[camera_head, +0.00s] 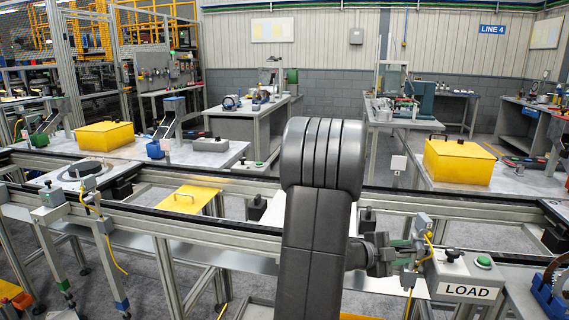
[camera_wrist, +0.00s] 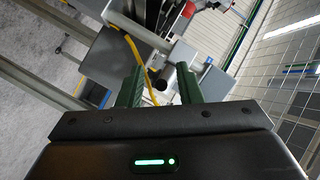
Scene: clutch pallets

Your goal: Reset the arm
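My gripper (camera_head: 404,253) is low at the right of my arm in the head view, beside the front rail and left of the LOAD box. In the wrist view my gripper (camera_wrist: 159,80) shows two green fingers standing apart, with nothing held between them. A yellow cable (camera_wrist: 137,54) and a grey sensor box (camera_wrist: 104,58) lie beyond the fingers. I cannot tell how near the fingers are to them. My arm rises in the middle of the head view and hides part of the rails.
The LOAD box (camera_head: 467,275) with a green button stands close to my gripper's right. The conveyor rail (camera_head: 240,183) crosses in front. Yellow boxes (camera_head: 104,135) and (camera_head: 458,161) sit on the benches behind. Open floor shows at the back centre.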

